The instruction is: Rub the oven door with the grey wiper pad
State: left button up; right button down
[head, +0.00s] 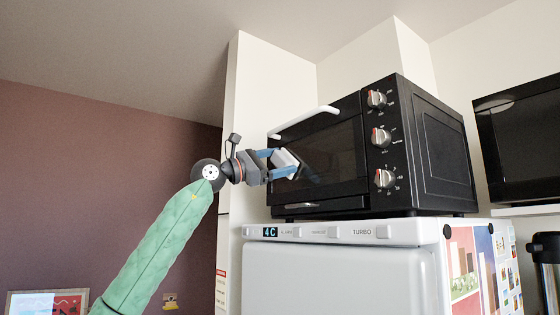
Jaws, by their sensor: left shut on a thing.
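The black oven (430,150) stands on top of a white fridge, with its dark glass door (338,150) facing me on the left and a white bar handle (304,121) along the door's top. My left gripper (286,163) is shut on a light grey wiper pad (285,159) in front of the door's left part. The pad is at or very close to the glass; I cannot tell whether it touches. A faint reflection shows in the glass beside it. My right gripper is not in view.
The white fridge (340,280) has a display strip along its top front edge. Three knobs, the middle one (380,137) among them, sit right of the door. A dark screen-like box (520,140) stands at far right. The space left of the oven is open.

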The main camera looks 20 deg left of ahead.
pick_arm(q)
jog(key=shift+s+a+f, duration=0.1)
jog(key=shift+s+a, duration=0.25)
jog(key=shift+s, duration=0.05)
jog(key=shift+s+a+b, duration=0.55)
jog(key=shift+s+a, duration=0.2)
jog(key=shift+s, duration=0.25)
jog(key=shift+s+a+b, duration=0.5)
jog(key=shift+s+a, duration=0.25)
jog(key=shift+s, duration=0.2)
jog(key=shift+s+a+b, duration=0.45)
jog(key=shift+s+a, duration=0.5)
jog(key=shift+s, duration=0.25)
